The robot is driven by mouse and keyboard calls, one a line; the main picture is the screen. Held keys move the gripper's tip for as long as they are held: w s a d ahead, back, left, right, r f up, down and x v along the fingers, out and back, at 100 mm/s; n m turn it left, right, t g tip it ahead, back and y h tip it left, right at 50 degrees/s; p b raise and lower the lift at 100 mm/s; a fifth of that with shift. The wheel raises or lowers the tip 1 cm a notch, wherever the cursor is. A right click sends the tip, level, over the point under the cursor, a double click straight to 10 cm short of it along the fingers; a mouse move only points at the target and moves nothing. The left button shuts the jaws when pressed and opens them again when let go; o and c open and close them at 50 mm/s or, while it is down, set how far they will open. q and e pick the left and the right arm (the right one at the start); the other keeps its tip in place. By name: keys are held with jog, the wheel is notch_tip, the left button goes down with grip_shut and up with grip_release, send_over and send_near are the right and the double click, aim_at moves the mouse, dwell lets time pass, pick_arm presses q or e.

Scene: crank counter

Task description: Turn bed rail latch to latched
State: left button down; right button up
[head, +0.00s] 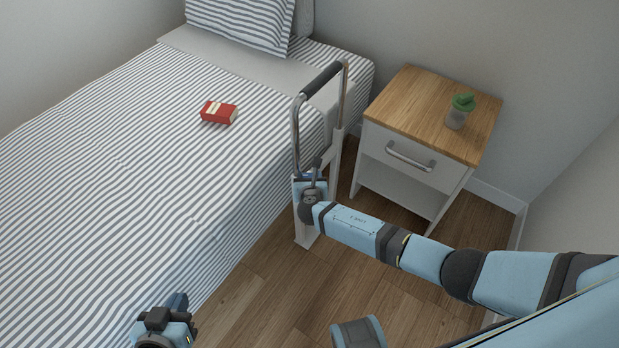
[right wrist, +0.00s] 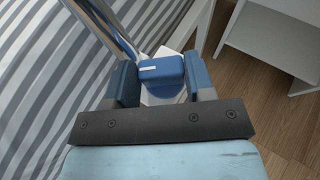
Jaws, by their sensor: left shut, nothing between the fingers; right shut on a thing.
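The bed rail (head: 295,130) is a metal hoop with a dark grip, standing beside the bed on a pale post. Its latch is a blue block with a white mark (right wrist: 161,71) in the right wrist view. My right gripper (right wrist: 165,82) is shut on this blue latch, with one finger on each side of it. In the head view my right gripper (head: 311,184) covers most of the latch at the lower part of the rail. My left gripper (head: 176,305) is shut and empty, low in front of the bed's near side.
The bed (head: 110,150) has striped bedding, with a red box (head: 219,112) lying on it. Wooden floor (head: 255,290) is clear between the bed and my right arm.

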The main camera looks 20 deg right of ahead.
jog(key=shift+a, duration=0.1)
jog(key=shift+w+a+m+g+h, duration=0.1)
jog(key=shift+m+g+h, duration=0.4)
jog(key=shift+m+h, duration=0.5)
jog(key=m+g+h, duration=0.2)
jog(key=m+h, duration=0.1)
jog(key=shift+w+a+m+h+b, duration=0.15)
jog(key=shift+a+m+h+b, duration=0.05)
jog(key=shift+m+h+b, duration=0.15)
jog(key=shift+m+g+h, duration=0.45)
jog(key=shift+g, duration=0.05)
pick_arm(q)
jog(key=shift+d+b, duration=0.15)
jog(key=shift+b, duration=0.25)
pick_arm(e)
jog(key=shift+m+g+h, duration=0.3)
jog(key=shift+m+g, duration=0.2)
jog(key=o, duration=0.9)
jog(key=shift+r, duration=0.15)
